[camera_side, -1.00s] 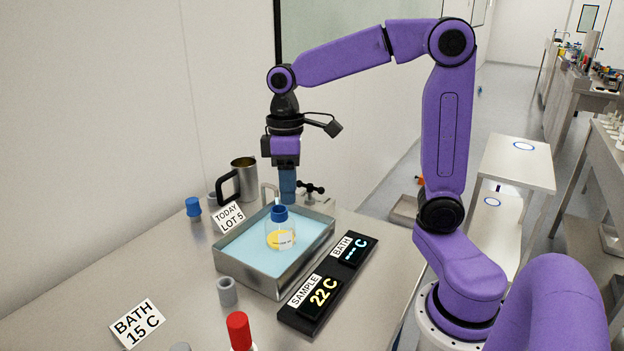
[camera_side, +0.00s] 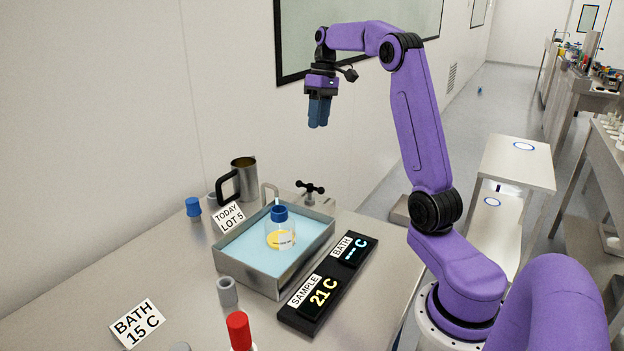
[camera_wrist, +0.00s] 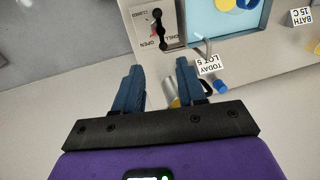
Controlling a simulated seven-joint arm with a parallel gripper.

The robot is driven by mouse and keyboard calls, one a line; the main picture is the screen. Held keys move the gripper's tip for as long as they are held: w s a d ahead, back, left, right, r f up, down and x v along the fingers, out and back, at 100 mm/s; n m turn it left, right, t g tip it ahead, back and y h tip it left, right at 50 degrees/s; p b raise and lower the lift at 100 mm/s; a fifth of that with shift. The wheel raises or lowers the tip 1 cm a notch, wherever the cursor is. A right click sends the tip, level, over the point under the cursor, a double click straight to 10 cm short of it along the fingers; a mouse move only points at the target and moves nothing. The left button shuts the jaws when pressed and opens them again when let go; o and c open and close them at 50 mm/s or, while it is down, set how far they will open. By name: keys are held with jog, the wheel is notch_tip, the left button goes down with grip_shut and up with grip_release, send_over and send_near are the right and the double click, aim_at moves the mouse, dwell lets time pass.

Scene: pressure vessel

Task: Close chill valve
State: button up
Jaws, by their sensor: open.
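The chill valve has a black handle (camera_side: 310,187) on a metal block behind the bath tray. In the wrist view the handle (camera_wrist: 158,27) sits on a plate marked "CHILL", "OPEN" and, at the far end, what looks like "CLOSED". The tray (camera_side: 262,278) holds pale blue liquid and a blue-capped bottle (camera_side: 280,228) with yellow contents. A thin spout (camera_side: 269,192) bends over the tray. My gripper (camera_side: 318,126) is high above and behind the tray, apart from the valve. Its blue fingers are open and empty, also in the wrist view (camera_wrist: 160,72).
A display bar (camera_side: 328,285) reads SAMPLE 21 C; its BATH reading shows dashes. A steel mug (camera_side: 244,180) and "TODAY LOT 5" card (camera_side: 229,218) stand left of the valve. A "BATH 15 C" card (camera_side: 137,323) and red-capped tube (camera_side: 238,331) are in front.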

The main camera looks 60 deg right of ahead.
aim_at(310, 191)
jog(key=a+f, duration=0.1)
jog(key=f, duration=0.4)
jog(key=a+f, duration=0.1)
jog(key=f, duration=0.5)
jog(key=a+f, duration=0.1)
jog(key=f, duration=0.4)
jog(key=shift+a+f, duration=0.25)
jog(key=shift+f, duration=0.15)
grip_shut()
